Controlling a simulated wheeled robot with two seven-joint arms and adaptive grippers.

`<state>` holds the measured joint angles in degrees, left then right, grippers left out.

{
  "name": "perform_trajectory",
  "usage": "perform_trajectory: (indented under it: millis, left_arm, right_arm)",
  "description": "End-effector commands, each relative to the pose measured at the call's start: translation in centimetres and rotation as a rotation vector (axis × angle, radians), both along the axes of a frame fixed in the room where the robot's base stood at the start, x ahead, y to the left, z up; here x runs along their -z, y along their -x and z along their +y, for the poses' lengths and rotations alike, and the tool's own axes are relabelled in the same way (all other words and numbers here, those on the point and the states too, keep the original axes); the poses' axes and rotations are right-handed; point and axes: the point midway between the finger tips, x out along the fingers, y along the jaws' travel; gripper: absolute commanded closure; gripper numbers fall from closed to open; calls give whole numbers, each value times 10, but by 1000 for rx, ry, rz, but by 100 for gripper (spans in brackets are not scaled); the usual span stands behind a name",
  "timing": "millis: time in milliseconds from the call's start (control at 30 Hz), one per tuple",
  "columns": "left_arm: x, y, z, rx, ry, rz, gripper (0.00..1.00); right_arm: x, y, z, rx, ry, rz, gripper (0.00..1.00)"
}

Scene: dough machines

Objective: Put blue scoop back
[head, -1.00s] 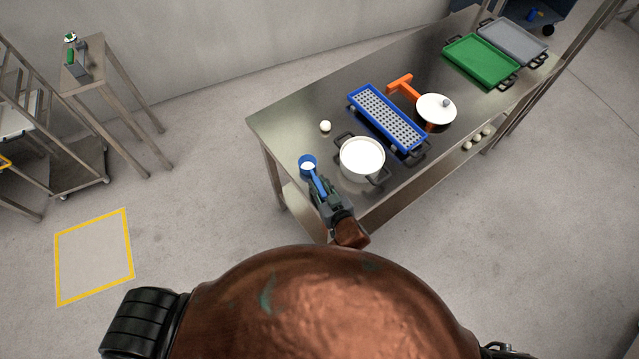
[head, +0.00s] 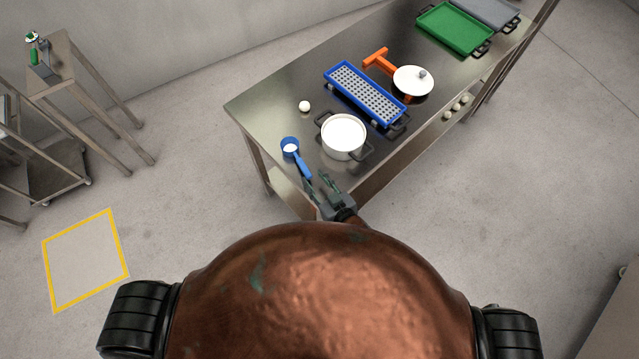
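My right gripper (head: 318,184) is at the table's near edge, just beyond the end of the handle. The white pot (head: 343,136) with dark handles stands just right of the scoop. My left gripper is not in view.
A white ball (head: 305,106) lies behind the scoop on the table (head: 262,108). A blue perforated tray (head: 352,92), an orange-handled pan with white lid (head: 413,82) and a green tray (head: 455,28) stand farther right.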

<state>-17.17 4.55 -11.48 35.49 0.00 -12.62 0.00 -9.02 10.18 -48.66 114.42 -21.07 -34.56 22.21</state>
Motion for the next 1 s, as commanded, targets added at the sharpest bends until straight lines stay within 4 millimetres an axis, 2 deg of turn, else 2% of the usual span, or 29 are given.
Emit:
perform_trajectory:
  millis: [100,233,567,633,667,767,867,1000]
  left_arm:
    - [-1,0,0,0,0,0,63]
    - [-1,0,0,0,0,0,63]
    - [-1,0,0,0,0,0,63]
    - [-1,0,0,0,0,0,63]
    - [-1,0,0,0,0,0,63]
    - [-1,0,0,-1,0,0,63]
    - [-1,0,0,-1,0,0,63]
    - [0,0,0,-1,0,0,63]
  right_arm:
    - [-6,12,-9,0,0,0,67]
    - [-9,18,-12,0,-1,-1,67]
    - [-9,19,-14,1,0,0,67]
    - [-7,17,-21,17,8,11,67]
    - [-5,16,-28,30,14,21,67]
    - [6,11,-65,103,45,76,67]
    - [23,11,-111,186,89,153,67]
    - [52,22,-177,292,154,275,67]
